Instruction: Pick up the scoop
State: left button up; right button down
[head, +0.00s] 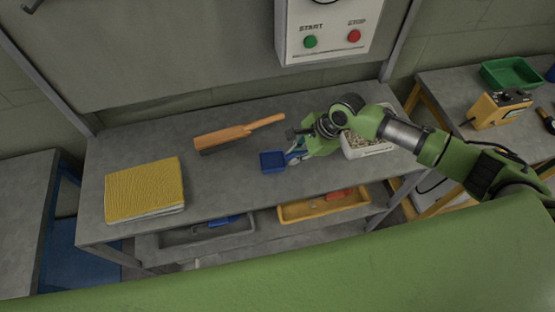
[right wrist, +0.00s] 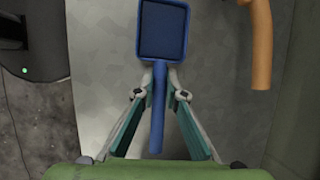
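The blue scoop (head: 272,162) lies on the workbench (head: 235,185), its square bowl toward the left and its handle under my right gripper. It also shows in the right wrist view (right wrist: 163,32), with its straight handle running between the fingers. My left gripper is not in view.
An orange-handled brush (head: 222,137) lies behind the scoop. A pale bin (head: 368,152) of small bits stands right of it, close to my right arm. A yellow ribbed pad (head: 145,188) lies at the left. Grey (head: 180,238) and yellow (head: 300,212) trays sit below.

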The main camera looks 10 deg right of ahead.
jog(key=shift+r, duration=0.1)
dwell(0.3)
jog(key=shift+r+b, duration=0.35)
jog(key=shift+r, duration=0.15)
jog(key=s+r+b, duration=0.3)
jog(key=s+r, duration=0.9)
jog(key=s, duration=0.2)
jog(key=shift+a, duration=0.35)
